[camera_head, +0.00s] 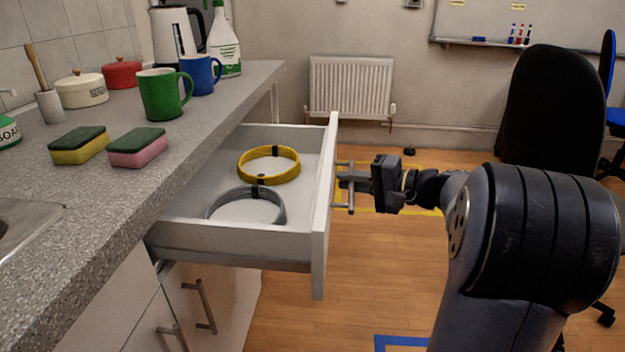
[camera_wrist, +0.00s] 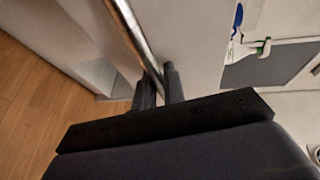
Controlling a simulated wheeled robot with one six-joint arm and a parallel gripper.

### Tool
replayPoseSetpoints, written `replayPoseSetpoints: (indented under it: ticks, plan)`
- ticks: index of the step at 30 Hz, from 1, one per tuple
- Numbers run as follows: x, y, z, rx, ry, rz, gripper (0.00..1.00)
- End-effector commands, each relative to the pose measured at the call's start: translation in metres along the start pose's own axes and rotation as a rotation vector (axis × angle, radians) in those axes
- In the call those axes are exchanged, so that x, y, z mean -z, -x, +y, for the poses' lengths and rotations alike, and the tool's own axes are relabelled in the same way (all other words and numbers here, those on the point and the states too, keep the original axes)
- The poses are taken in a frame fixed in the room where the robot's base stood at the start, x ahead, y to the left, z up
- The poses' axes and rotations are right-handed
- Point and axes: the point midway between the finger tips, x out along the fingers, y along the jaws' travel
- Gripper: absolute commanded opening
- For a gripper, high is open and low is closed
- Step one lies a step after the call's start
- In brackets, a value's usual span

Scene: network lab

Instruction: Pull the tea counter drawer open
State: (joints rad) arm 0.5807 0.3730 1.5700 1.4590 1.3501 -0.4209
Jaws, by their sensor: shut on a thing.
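The tea counter drawer (camera_head: 322,215) stands well out from under the counter in the head view. A yellow cable coil (camera_head: 285,172) and a grey cable coil (camera_head: 215,208) lie inside it. My gripper (camera_head: 350,184) is at the front of the drawer, shut on its bar handle (camera_head: 351,203). In the wrist view the handle (camera_wrist: 124,22) runs as a metal bar down to between my two dark fingers (camera_wrist: 160,90). The fingertips are partly hidden by the handle in the head view.
The speckled counter (camera_head: 225,108) holds a green mug (camera_head: 162,96), a blue mug (camera_head: 200,76), two sponges (camera_head: 138,147), pots, a kettle and a spray bottle. A black chair (camera_head: 548,110) stands at the right. Wooden floor (camera_head: 385,250) lies clear before the drawer.

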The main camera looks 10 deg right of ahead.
Motion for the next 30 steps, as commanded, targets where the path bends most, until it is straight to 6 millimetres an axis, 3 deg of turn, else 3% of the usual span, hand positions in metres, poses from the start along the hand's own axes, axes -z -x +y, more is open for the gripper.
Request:
replayPoseSetpoints:
  ticks: [6,12,19,30]
  plan:
    - [0.021,0.049,0.011,-0.002,-0.005,0.002,0.0]
    - [0.032,0.078,0.017,-0.001,-0.003,0.0,0.0]
    - [0.039,0.093,0.021,-0.002,-0.002,-0.002,0.0]
    - [0.04,0.096,0.022,-0.002,-0.002,-0.002,0.0]
